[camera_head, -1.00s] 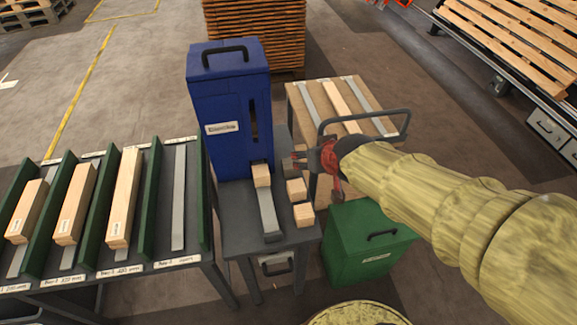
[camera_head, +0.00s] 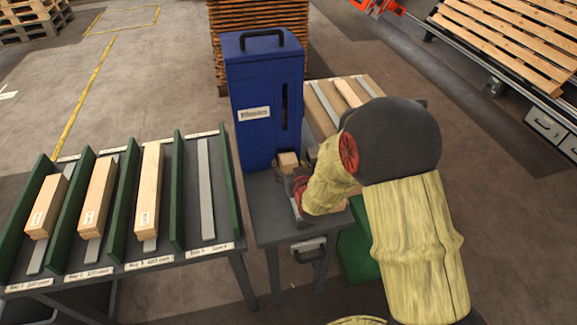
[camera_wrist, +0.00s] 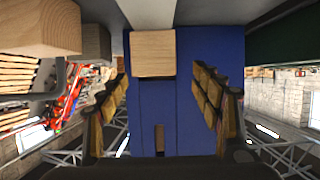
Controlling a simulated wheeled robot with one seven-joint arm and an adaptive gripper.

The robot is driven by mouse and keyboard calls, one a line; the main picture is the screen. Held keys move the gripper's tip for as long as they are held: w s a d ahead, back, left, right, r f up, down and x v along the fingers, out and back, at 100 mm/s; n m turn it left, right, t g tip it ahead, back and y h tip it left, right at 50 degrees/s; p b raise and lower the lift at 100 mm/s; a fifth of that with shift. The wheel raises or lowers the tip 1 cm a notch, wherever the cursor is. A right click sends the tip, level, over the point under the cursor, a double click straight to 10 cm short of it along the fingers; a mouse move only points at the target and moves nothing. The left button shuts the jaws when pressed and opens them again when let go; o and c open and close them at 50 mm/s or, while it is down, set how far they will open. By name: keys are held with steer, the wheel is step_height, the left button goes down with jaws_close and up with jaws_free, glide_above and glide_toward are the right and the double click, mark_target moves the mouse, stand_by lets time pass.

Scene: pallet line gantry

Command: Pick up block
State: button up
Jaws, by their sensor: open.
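A small pale wooden block (camera_head: 288,160) sits at the foot of the blue dispenser box (camera_head: 262,105), by its lower opening. My gripper (camera_head: 298,184) is low over the dark stand in front of the block. In the wrist view, which looks upside down, the block (camera_wrist: 153,52) shows beyond the open fingers (camera_wrist: 162,98), roughly between their lines and slightly left of middle. The gap between the fingers is empty, and neither finger visibly touches the block. Two other blocks (camera_wrist: 40,28) (camera_wrist: 97,42) show at the upper left of the wrist view. My arm hides them in the head view.
The dark stand (camera_head: 268,222) carries the dispenser. To its left, a rack with green dividers (camera_head: 228,185) holds stacks of planks (camera_head: 148,190). A table with boards (camera_head: 318,115) is behind my arm. A green bin (camera_head: 355,245) is partly hidden below it.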

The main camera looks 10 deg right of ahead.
mark_target(290, 161)
steer(key=x, duration=0.2)
steer(key=b+x, duration=0.1)
steer(key=x, duration=0.1)
steer(key=shift+s+d+f, duration=0.15)
steer(key=shift+d+f, duration=0.05)
steer(key=shift+d, duration=0.2)
steer(key=shift+w+b, duration=0.3)
steer(key=shift+w, duration=0.2)
steer(key=shift+c, duration=0.3)
steer(key=c, duration=1.1)
steer(key=shift+c, duration=0.6)
